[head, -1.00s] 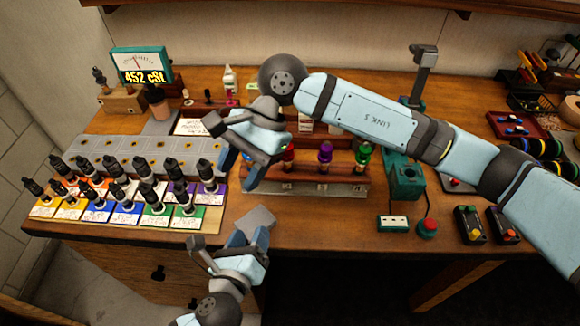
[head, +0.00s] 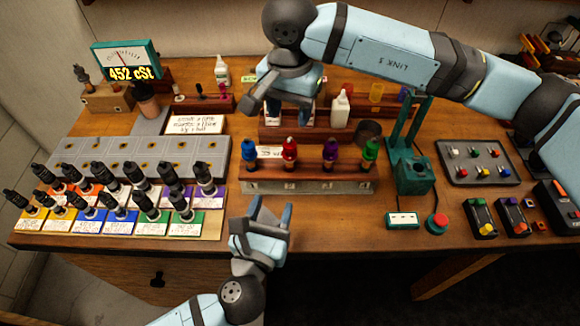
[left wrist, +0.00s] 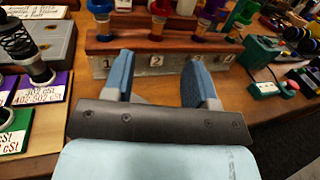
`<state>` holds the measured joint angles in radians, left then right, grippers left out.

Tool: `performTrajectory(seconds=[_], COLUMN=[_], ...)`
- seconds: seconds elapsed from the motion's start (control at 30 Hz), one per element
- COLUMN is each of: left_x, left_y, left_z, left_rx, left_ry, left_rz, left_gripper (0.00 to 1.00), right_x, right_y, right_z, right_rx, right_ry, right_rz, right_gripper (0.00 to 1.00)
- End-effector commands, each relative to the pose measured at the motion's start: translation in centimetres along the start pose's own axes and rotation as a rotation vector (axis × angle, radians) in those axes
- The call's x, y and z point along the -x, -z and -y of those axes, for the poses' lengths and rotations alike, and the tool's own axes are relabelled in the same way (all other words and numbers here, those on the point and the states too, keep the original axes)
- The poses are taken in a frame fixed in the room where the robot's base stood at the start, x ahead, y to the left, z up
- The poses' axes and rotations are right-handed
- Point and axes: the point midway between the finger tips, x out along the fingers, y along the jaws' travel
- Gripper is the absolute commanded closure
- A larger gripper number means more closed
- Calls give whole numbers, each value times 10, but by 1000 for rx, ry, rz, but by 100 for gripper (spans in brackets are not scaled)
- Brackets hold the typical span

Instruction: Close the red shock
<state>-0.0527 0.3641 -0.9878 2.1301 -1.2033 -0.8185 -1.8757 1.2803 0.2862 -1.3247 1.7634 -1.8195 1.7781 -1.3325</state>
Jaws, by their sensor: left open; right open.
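The red shock (head: 289,152) stands upright in a wooden rack (head: 330,172) between a blue shock (head: 249,152) and a purple shock (head: 330,153). A green shock (head: 370,152) is at the right end. I cannot tell whether the red shock's top is open. In the left wrist view, the lower red shock (left wrist: 160,12) shows beyond my fingers, its top cut off. My left gripper (head: 271,208) is open and empty in front of the rack, below the blue and red shocks. My right gripper (head: 292,114) is open behind the rack, pointing down by the bottle stand.
A white bottle (head: 340,108) stands behind the rack, near my right gripper. A green press (head: 412,170) and a red button (head: 437,222) are at the right. The table's front edge lies below the rack.

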Motion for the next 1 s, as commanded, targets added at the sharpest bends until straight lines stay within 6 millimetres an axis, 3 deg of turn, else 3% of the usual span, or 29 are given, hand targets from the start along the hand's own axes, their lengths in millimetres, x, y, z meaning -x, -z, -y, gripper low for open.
performTrajectory(seconds=[0.6, 0.8, 1.0], left_x=[-108, -128, -134], left_y=[-1, 0, 0], left_z=[0, 0, 0], left_rx=[1, 1, 1], left_ry=[0, 0, 0], left_rz=[1, -1, -1], left_gripper=[48, 48, 48], right_x=[0, 0, 0], right_y=[0, 0, 0], right_z=[0, 0, 0], right_rx=[0, 0, 0], right_ry=[1, 1, 1], right_rz=[1, 1, 1], right_gripper=[51, 51, 51])
